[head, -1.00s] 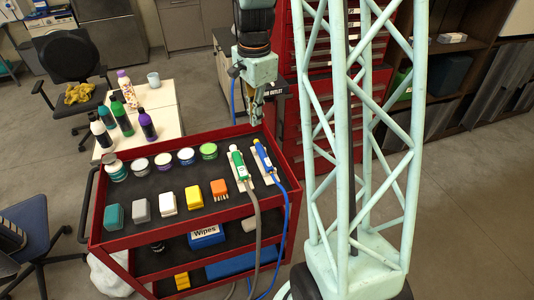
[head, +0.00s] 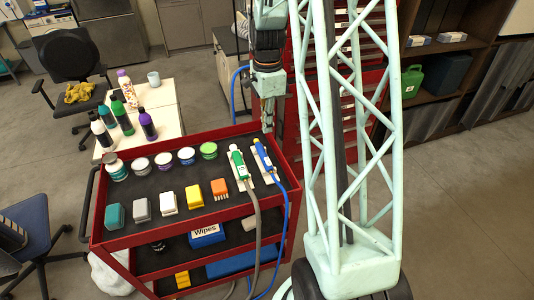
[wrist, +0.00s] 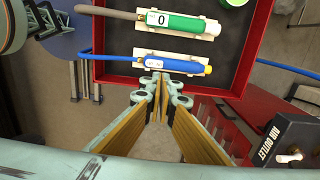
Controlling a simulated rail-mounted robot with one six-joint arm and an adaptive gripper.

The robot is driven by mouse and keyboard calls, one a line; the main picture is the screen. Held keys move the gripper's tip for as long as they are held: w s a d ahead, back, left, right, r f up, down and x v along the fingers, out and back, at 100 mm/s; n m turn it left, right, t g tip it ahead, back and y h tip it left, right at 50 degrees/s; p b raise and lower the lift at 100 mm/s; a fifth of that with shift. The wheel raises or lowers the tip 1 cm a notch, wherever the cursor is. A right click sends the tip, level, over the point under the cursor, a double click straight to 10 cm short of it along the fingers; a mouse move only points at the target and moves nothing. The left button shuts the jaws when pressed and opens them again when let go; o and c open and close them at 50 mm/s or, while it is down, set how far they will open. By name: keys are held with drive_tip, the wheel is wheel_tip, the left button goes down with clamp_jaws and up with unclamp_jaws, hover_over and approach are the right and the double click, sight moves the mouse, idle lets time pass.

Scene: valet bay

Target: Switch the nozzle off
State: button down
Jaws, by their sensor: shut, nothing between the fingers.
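The blue nozzle (head: 262,154) lies in a pale holder at the right end of the red cart's top; it also shows in the wrist view (wrist: 172,65). The green nozzle (head: 237,161) lies beside it and bears a "0" label in the wrist view (wrist: 185,22). A dark box marked "AIR OUTLET" (wrist: 277,138) with a small pale switch (wrist: 289,158) stands at the lower right of the wrist view; it is hidden in the head view. My gripper (head: 267,118) is shut and empty, just beyond the cart's back right corner, apart from both nozzles.
The red cart (head: 185,228) carries several jars and coloured blocks. A grey hose (head: 257,215) and a blue hose (head: 286,215) hang over its front edge. A red drawer cabinet (wrist: 215,120) stands close by my gripper. A white table (head: 165,100) with bottles is behind left.

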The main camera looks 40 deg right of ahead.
drive_tip(key=shift+f, duration=0.15)
approach(268, 160)
drive_tip(key=shift+w+d+f+b, duration=0.1)
drive_tip(key=shift+w+f+b, duration=0.05)
drive_tip(key=shift+f, duration=0.75)
drive_tip(key=shift+w+a+f+b, duration=0.1)
drive_tip(key=shift+w+f+b, duration=0.05)
drive_tip(key=shift+f, duration=0.75)
drive_tip(key=shift+w+d+f+b, duration=0.1)
drive_tip(key=shift+w+f+b, duration=0.1)
drive_tip(key=shift+f, duration=1.35)
drive_tip(key=shift+f, duration=0.1)
drive_tip(key=shift+w+d+f+b, duration=0.1)
drive_tip(key=shift+w+f+b, duration=0.1)
drive_tip(key=shift+f+b, duration=0.25)
drive_tip(key=shift+r, duration=0.15)
drive_tip(key=shift+s, duration=0.25)
drive_tip(key=shift+s+a+r, duration=0.2)
drive_tip(key=shift+s+a, duration=0.05)
drive_tip(key=shift+s, duration=0.05)
